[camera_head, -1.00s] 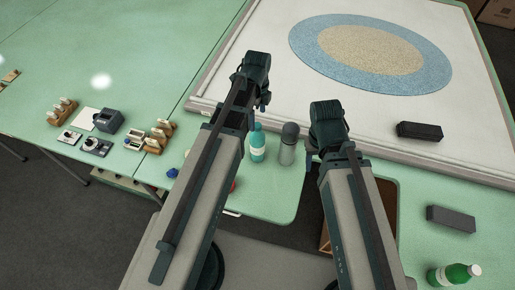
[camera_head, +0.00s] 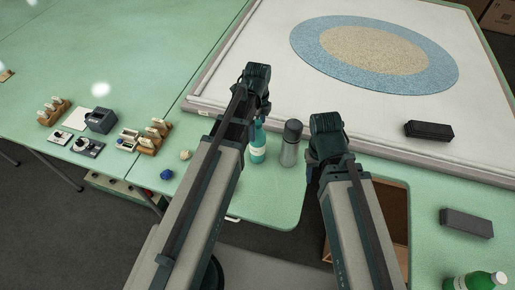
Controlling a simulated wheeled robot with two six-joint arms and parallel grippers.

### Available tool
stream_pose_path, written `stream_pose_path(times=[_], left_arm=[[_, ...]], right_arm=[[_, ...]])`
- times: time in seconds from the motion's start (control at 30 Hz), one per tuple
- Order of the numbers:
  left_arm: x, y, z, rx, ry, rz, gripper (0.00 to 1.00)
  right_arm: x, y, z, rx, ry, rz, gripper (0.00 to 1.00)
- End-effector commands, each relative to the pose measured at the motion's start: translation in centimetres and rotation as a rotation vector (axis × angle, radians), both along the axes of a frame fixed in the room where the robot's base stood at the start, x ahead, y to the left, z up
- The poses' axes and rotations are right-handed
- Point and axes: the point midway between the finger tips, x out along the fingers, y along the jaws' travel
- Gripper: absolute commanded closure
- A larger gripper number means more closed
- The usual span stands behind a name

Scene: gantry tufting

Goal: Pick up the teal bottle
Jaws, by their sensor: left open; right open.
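The teal bottle (camera_head: 258,149) stands upright on the green table, with a pale label around its middle. My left arm's wrist partly covers its left side and top. My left gripper (camera_head: 257,101) is open, and its fingers are mostly hidden by the wrist; it appears near the top of the bottle in the picture, but I cannot tell whether it touches. My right gripper (camera_head: 312,158) is open to the right of the bottle, with a grey flask between them in the picture.
The grey flask (camera_head: 290,147) stands close to the bottle's right. A white framed board (camera_head: 270,68) with a round blue and beige patch lies behind. Dark blocks (camera_head: 428,130) and a green bottle (camera_head: 474,281) are at right. A blue ball of yarn (camera_head: 166,174) and small items lie at left.

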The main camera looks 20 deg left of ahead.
Motion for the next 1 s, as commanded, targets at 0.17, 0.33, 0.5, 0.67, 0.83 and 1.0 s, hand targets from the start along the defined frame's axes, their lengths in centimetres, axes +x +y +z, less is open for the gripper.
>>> stream_pose_path(times=[0.17,0.33,0.5,0.67,0.83,1.0], left_arm=[[-0.03,-0.01,-1.54,0.0,0.0,0.0,0.0],[-0.03,-0.01,-1.34,0.0,0.0,0.0,0.0],[-0.03,-0.01,-1.33,0.0,0.0,0.0,0.25],[-0.03,-0.01,-1.34,0.0,0.0,0.0,0.54],[-0.03,-0.01,-1.34,0.0,0.0,0.0,0.85],[-0.03,-0.01,-1.34,0.0,0.0,0.0,1.0]], right_arm=[[0.0,-0.01,-1.54,0.0,0.0,-0.001,0.5],[0.0,0.0,-1.34,0.0,0.0,-0.001,0.5],[0.0,-0.01,-1.34,0.0,0.0,-0.001,0.5],[0.0,0.0,-1.34,0.0,0.0,-0.001,0.5],[0.0,0.0,-1.34,0.0,0.0,-0.001,0.5],[0.0,0.0,-1.34,0.0,0.0,-0.001,0.5]])
